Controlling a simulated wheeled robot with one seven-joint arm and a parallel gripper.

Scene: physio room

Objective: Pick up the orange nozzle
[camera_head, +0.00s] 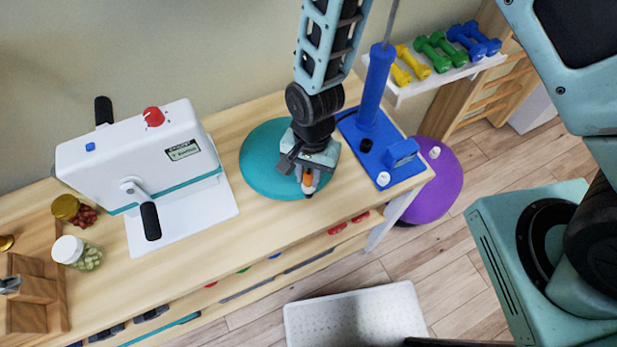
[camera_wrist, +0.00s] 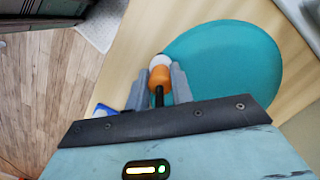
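The orange nozzle (camera_wrist: 160,76) has a white end and a dark stem. In the wrist view it sits between the two grey fingers of my gripper (camera_wrist: 159,84), which appear to press on it from both sides. In the head view the nozzle (camera_head: 308,179) shows as a small orange patch between the fingertips of my gripper (camera_head: 307,182), partly hidden by them. My gripper points down at the front edge of the round teal disc (camera_head: 262,165) on the wooden bench. I cannot tell whether the nozzle touches the surface below.
A white machine with a crank (camera_head: 140,165) stands left of the disc. A blue stand with a tall post (camera_head: 375,88) is close on the right. Lidded jars (camera_head: 68,250) and a wooden rack (camera_head: 30,295) are at far left. Bare bench lies between machine and disc.

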